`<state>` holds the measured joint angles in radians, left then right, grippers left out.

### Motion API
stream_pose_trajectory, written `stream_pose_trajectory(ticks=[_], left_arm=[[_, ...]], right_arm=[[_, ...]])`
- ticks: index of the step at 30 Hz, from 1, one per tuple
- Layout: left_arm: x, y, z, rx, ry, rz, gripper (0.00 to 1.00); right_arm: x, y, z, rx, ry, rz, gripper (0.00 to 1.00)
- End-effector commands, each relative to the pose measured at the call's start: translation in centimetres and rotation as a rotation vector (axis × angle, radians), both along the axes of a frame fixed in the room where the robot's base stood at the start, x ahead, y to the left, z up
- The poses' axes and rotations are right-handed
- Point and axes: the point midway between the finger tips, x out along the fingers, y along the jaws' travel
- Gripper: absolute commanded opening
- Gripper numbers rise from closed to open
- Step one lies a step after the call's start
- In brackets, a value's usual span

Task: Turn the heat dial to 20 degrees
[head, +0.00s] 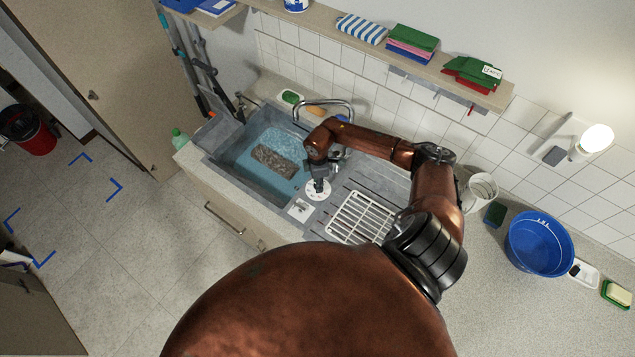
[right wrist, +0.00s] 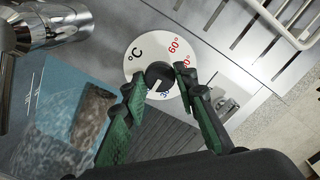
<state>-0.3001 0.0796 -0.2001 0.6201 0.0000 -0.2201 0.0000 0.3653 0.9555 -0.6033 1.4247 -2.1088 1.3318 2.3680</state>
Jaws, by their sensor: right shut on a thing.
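The heat dial is a round white plate (head: 318,194) beside the sink. In the right wrist view the plate (right wrist: 139,67) carries a °C mark, a red 60° and other red and blue numbers partly hidden by my fingers. Its dark knob (right wrist: 159,73) has a white pointer line aimed down and slightly left, close to a blue number that is hard to read. My right gripper (right wrist: 161,78) has one green finger on each side of the knob and is shut on it. In the head view this gripper (head: 318,183) hangs over the dial. My left gripper is not in view.
The sink (head: 232,150) holds water and a brown patterned thing. A chrome tap (head: 325,103) stands behind it. A white rack (head: 361,217) lies on the drainboard. A blue basin (head: 539,244) and a white mug (head: 480,192) stand at the right. A shelf (head: 440,72) runs above.

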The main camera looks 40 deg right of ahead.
Motion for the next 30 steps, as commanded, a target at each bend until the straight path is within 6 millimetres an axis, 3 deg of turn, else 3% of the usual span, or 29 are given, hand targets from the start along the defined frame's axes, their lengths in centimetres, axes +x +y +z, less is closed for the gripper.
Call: stream_pose_trajectory(ticks=[17, 18, 25, 30], left_arm=[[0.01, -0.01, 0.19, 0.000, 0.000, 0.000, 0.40], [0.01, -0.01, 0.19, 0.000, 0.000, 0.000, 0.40], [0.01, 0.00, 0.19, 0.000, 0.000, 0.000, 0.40], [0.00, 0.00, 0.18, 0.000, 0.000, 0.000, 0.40]], right_arm=[[-0.07, -0.30, 0.02, -0.005, 0.003, -0.039, 0.03], [-0.07, -0.30, 0.02, -0.005, 0.003, -0.039, 0.27], [-0.01, -0.12, 0.01, -0.003, 0.001, -0.036, 0.43], [0.02, -0.05, 0.00, -0.002, 0.001, -0.035, 0.44]])
